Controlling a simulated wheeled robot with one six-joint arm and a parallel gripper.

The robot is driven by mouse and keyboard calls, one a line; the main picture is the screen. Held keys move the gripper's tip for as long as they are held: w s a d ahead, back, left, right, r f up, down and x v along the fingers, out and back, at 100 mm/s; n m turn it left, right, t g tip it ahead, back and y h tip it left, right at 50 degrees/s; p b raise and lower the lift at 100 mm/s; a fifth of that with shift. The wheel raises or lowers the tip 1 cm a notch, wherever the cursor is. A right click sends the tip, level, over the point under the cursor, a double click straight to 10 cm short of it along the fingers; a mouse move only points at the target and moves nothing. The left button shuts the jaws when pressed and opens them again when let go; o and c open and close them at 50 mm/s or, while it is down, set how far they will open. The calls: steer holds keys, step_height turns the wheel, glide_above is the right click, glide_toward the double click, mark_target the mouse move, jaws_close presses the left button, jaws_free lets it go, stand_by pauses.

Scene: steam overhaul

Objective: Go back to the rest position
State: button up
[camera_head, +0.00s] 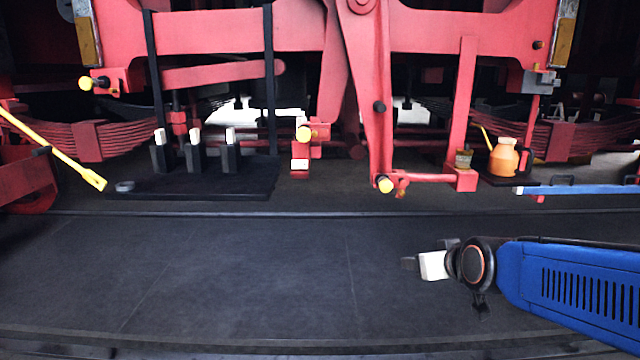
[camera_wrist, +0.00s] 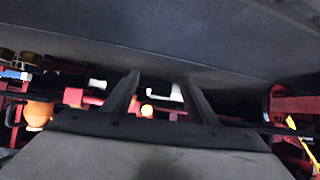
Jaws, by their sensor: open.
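My gripper (camera_head: 409,264) is at the end of my blue arm, low over the dark floor in the right half of the head view. It points left and touches nothing that I can see. In the wrist view my gripper (camera_wrist: 158,78) shows two dark fingers spread apart with nothing between them.
Red locomotive framework (camera_head: 235,32) spans the back. A black tray (camera_head: 200,188) holds upright black blocks with white tops. An orange can (camera_head: 503,158) stands at right, near a blue bar (camera_head: 580,190). A yellow-handled bar (camera_head: 60,155) leans at left. The front floor is clear.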

steer(key=s+d+f+g, duration=0.2)
steer(key=s+f+g, duration=0.1)
steer(key=s, duration=0.9)
steer(key=s+d+f+m+g+h, duration=0.1)
steer(key=s+d+f+g, duration=0.1)
steer(key=s, duration=1)
steer(key=shift+d+f+m+g, duration=0.3)
steer(key=shift+f+g, duration=0.1)
steer(key=shift+g, duration=0.3)
